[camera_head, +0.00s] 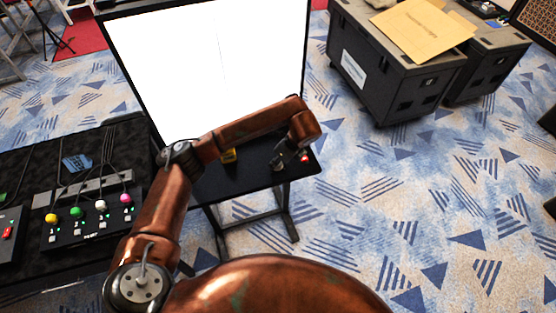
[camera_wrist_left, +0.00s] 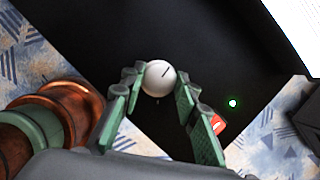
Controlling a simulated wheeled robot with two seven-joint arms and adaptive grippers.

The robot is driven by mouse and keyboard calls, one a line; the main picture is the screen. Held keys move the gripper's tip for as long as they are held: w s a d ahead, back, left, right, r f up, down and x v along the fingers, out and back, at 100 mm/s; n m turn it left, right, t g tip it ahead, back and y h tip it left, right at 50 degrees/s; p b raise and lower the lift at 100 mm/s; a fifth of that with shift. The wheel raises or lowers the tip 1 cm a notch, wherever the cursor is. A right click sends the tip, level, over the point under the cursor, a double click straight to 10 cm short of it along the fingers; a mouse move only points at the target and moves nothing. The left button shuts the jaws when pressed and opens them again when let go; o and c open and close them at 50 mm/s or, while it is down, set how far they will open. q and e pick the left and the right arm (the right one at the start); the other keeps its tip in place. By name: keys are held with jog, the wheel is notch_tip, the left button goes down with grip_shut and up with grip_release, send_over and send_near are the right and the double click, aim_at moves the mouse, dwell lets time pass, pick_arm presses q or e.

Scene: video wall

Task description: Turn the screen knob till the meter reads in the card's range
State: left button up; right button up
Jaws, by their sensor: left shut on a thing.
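The large screen (camera_head: 205,60) is plain bright white, and I can read no meter on it. The screen knob (camera_wrist_left: 159,78) is a round white knob with a dark line on top, seen in the left wrist view on a black shelf. My left gripper (camera_wrist_left: 157,90) has its green-padded fingers on both sides of the knob and is shut on it. In the head view my left gripper (camera_head: 280,159) is over the shelf's right part, and the knob is hidden. I cannot make out the card's range. My right gripper is not in view.
A red switch (camera_wrist_left: 217,124) and a green light (camera_wrist_left: 233,103) sit beside the fingers. A yellow item (camera_head: 229,155) is on the black shelf (camera_head: 250,182). A panel with coloured knobs (camera_head: 90,222) stands left. Dark cases (camera_head: 385,70) stand right; patterned floor is free.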

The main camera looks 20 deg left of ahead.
pick_arm(q)
jog(key=o, duration=1.1)
jog(key=shift+r, duration=0.1)
jog(key=v, duration=1.2)
